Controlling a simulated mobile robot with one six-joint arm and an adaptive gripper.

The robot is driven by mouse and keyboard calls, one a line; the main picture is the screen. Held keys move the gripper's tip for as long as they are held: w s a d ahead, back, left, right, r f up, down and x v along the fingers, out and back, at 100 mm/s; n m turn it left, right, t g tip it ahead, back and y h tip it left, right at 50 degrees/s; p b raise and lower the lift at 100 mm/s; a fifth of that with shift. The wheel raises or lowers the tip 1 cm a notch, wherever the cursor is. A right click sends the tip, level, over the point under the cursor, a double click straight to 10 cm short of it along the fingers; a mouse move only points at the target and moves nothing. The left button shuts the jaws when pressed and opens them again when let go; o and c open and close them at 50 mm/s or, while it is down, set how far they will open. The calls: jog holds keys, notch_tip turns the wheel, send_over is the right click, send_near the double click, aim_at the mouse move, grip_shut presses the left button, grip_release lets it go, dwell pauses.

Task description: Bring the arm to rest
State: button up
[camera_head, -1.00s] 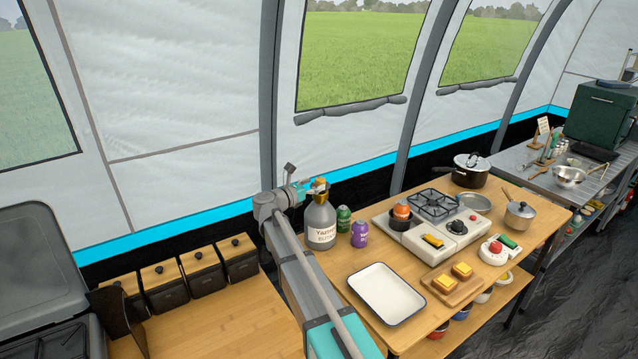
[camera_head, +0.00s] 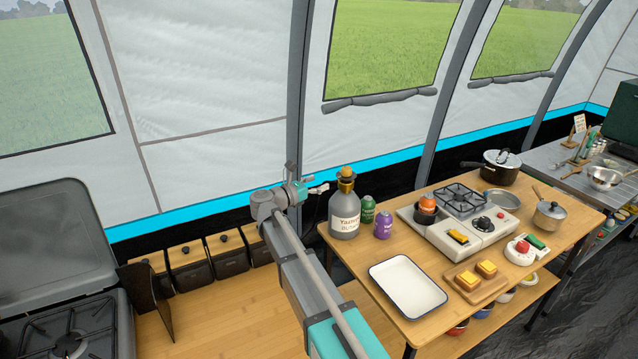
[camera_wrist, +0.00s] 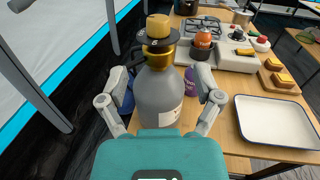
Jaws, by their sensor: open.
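My gripper (camera_head: 319,188) is open and empty at the end of my raised arm, just left of the grey gas bottle (camera_head: 344,216) in the head view. A small gap shows between its fingertips and the bottle there. In the wrist view my gripper (camera_wrist: 160,103) has its two fingers spread, and the bottle (camera_wrist: 160,95) with its brass valve and yellow-brown knob appears between and beyond them. The bottle stands upright on the wooden table (camera_head: 345,262). Whether the fingers overlap the bottle in depth is hard to tell.
Green (camera_head: 368,208) and purple (camera_head: 383,225) canisters stand right of the bottle. A white tray (camera_head: 408,286), a stove (camera_head: 470,240) and pots share the table. A wooden counter (camera_head: 215,310) with dark bins (camera_head: 228,258) lies left. Tent walls rise behind.

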jog(key=w+a+r+n+t+y+p, duration=0.25)
jog(key=r+n+t+y, duration=0.25)
jog(key=n+t+y, duration=1.05)
jog(key=s+f+n+g+y+p, duration=0.1)
jog(key=s+f+n+g+y, duration=0.1)
jog(key=s+f+n+g, duration=0.75)
jog(key=s+f+n+g+y, duration=0.3)
jog(key=n+g, duration=0.3)
jog(key=n, duration=0.9)
jog(key=s+d+f+n+g+h, duration=0.1)
jog(key=s+d+f+n+g, duration=0.1)
jog(key=s, duration=0.4)
jog(key=s+d+f+n+g+h+p, duration=0.1)
jog(key=s+d+f+n+g+h, duration=0.1)
jog(key=s+d+g, duration=0.2)
jog(key=s+d+f+n+g+h, duration=0.2)
jog(key=s+d, duration=0.4)
jog(key=s, duration=0.4)
jog(key=shift+s+n+g, duration=0.25)
jog(key=shift+n+g, duration=0.15)
jog(key=shift+g, duration=0.5)
